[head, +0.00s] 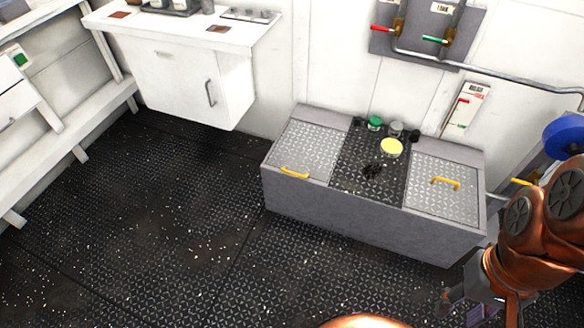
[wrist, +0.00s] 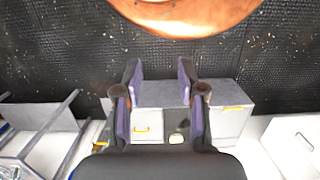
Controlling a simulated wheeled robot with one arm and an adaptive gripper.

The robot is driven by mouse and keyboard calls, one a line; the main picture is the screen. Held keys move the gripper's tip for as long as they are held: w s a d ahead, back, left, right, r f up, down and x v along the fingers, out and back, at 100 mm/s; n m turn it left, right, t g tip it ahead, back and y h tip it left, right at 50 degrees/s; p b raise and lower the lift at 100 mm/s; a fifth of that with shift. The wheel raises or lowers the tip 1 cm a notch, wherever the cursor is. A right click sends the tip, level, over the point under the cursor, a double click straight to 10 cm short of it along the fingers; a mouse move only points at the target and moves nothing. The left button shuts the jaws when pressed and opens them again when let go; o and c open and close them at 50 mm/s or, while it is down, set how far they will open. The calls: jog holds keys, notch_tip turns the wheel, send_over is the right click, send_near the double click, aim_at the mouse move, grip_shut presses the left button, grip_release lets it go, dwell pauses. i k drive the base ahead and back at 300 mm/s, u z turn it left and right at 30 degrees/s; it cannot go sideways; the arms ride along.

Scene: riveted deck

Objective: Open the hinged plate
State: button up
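A low grey bench box stands against the wall in the head view. Its top has two metal tread plates lying flat: a left plate (head: 308,150) with a yellow handle (head: 294,173) near its front edge, and a right plate (head: 440,202) with a yellow handle (head: 446,183) near its middle. I cannot tell which is hinged. My gripper (wrist: 160,78) is open and empty, apart from the box. In the head view it is partly hidden at the lower right.
A wall cabinet (head: 190,85), a blue wheel (head: 566,137) and pipes stand around. The dark tread floor (head: 180,230) in front is clear.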

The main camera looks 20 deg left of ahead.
aim_at(304, 150)
jog(key=u, duration=3.5)
jog(key=i, duration=0.8)
jog(key=z, duration=2.15)
